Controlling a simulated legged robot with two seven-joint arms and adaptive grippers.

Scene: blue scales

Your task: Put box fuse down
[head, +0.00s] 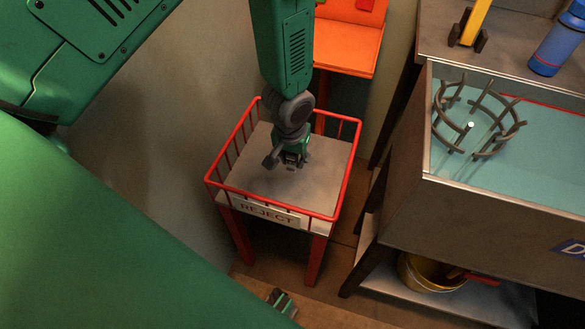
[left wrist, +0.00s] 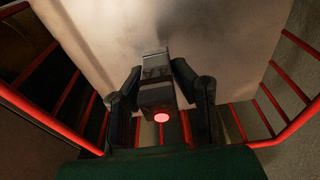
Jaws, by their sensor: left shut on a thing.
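My left gripper (head: 285,160) hangs over the grey top of the reject table (head: 250,180), inside its red railing. In the left wrist view the gripper (left wrist: 158,78) is shut on the box fuse (left wrist: 155,92), a small grey block with dark marks and a round red spot at its near end. The fuse lies between the two dark fingers, above the pale table top; I cannot tell whether it touches it. In the head view the fuse is mostly hidden by the gripper.
The red railing (head: 229,143) surrounds the table, with a REJECT sign (head: 268,214) in front. An orange seat-like surface (head: 348,47) stands behind. To the right is a water tank (head: 480,190) with a dark curved rack (head: 478,125); a yellow bucket (head: 430,275) sits below. The table top around the gripper is clear.

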